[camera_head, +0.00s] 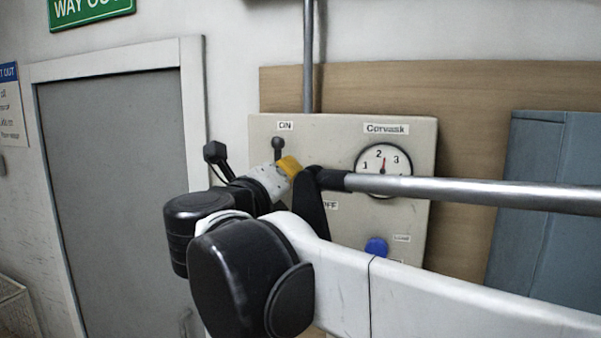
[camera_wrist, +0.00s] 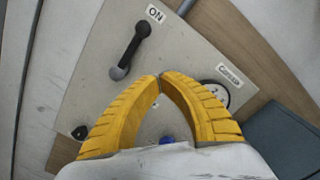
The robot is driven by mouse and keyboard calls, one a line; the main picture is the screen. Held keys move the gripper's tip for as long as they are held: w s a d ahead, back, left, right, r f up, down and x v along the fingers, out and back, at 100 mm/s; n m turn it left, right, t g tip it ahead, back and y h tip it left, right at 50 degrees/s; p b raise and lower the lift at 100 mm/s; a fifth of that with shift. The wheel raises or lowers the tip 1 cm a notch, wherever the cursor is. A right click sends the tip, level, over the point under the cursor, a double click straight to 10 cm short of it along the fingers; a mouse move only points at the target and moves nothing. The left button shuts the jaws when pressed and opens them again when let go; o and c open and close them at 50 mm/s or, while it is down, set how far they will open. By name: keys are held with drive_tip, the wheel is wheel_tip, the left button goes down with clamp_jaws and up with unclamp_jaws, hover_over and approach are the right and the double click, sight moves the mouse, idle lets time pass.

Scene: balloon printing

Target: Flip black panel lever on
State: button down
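The black panel lever (camera_head: 278,146) is on a beige panel (camera_head: 340,128), with its round knob up just below the ON label (camera_head: 284,126). In the wrist view the lever (camera_wrist: 130,50) slants with one end near the ON label (camera_wrist: 155,13). My gripper (camera_wrist: 160,78) has yellow fingers whose tips meet, with nothing between them. It is below and to the right of the lever in the wrist view and seems apart from it. In the head view my gripper (camera_head: 289,166) hides the lower part of the lever.
A dial gauge (camera_head: 383,168) and a blue button (camera_head: 376,247) are on the panel's right side. A metal pipe (camera_head: 308,55) runs down to its top. A blue-grey board (camera_head: 540,200) stands at right, and a grey door (camera_head: 120,190) is at left.

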drive_tip(key=s+d+f+m+g+b, duration=0.3)
drive_tip(key=d+f+m+b, duration=0.35)
drive_tip(key=f, duration=0.65)
drive_tip(key=s+d+f+m+g+b, duration=0.2)
drive_tip(key=s+d+f+m+b, duration=0.35)
drive_tip(key=f, duration=0.75)
drive_tip(key=s+d+f+m+g+b, duration=0.1)
drive_tip(key=d+f+m+g+b, duration=0.2)
drive_tip(key=d+f+m+b, duration=0.65)
drive_tip(key=s+f+m+y+b, duration=0.2)
drive_tip(key=s+f+m+b, duration=0.2)
drive_tip(key=f, duration=0.7)
drive_tip(key=s+f+m+g+y+b, duration=0.1)
drive_tip(key=s+f+m+b, duration=0.3)
drive_tip(key=f+m, duration=0.5)
drive_tip(key=s+f+m+g+y+b, duration=0.1)
drive_tip(key=s+f+m+b, duration=0.3)
drive_tip(key=f, duration=1)
drive_tip(key=m+y+b, duration=0.1)
drive_tip(key=m, duration=0.2)
drive_tip(key=shift+d+f+y, duration=0.25)
drive_tip(key=shift+f+y, duration=0.05)
drive_tip(key=shift+f, duration=0.05)
drive_tip(key=shift+s, duration=0.15)
